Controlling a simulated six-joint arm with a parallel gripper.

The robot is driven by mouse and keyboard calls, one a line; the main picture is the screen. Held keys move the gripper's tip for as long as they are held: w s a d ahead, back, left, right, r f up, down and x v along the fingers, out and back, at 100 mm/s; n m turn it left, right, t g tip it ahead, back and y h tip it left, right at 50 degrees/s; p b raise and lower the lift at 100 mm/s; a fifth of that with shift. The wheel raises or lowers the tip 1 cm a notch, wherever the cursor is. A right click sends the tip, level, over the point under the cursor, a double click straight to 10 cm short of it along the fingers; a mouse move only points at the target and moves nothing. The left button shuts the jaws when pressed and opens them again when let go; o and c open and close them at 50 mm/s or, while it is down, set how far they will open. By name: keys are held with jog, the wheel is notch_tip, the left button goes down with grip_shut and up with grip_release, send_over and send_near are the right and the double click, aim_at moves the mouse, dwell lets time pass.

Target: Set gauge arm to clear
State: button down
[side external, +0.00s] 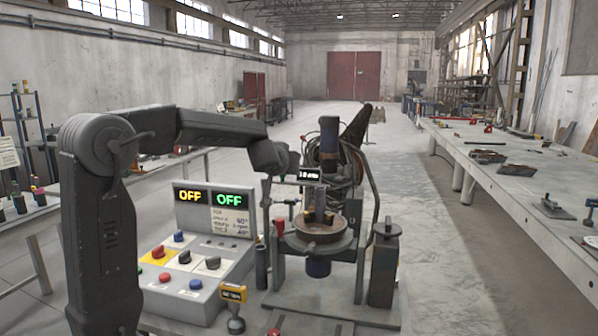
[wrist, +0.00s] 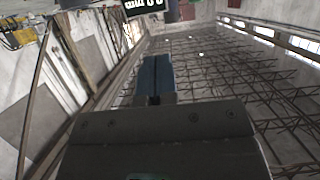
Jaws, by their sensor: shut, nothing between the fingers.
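The auger positioner stands right of centre in the side external view, with a round turntable (side external: 318,243) carrying a small part with brass-coloured pieces. A small display (side external: 309,175) reading about 10 mm sits above the turntable; I cannot tell which piece is the gauge arm or its setting. My gripper shows in the wrist view (wrist: 157,60), its two bluish fingers together with nothing between them. In the side external view my wrist is just left of the small display, and the fingertips are hard to make out. A display with white digits (wrist: 143,5) is cut off at the wrist view's top edge.
A control box (side external: 197,277) with coloured knobs and two screens reading OFF (side external: 210,197) stands left of the positioner. A dark post (side external: 384,262) stands at its right. A yellow-tagged knob (side external: 233,294) is in front. A long bench (side external: 520,185) runs along the right.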

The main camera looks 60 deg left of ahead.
aim_at(302, 169)
jog(key=x, duration=1.3)
jog(key=shift+w+a, duration=0.2)
jog(key=shift+w, duration=0.1)
jog(key=shift+w+a+f+n+g+y, duration=0.1)
jog(key=shift+w+a+n+g+y, duration=0.3)
jog(key=shift+w+n+g+y, duration=0.25)
jog(key=w+a+n+g+y, duration=0.2)
jog(key=w+a+n+g, duration=0.1)
jog(key=a, duration=0.9)
jog(key=shift+w, duration=0.4)
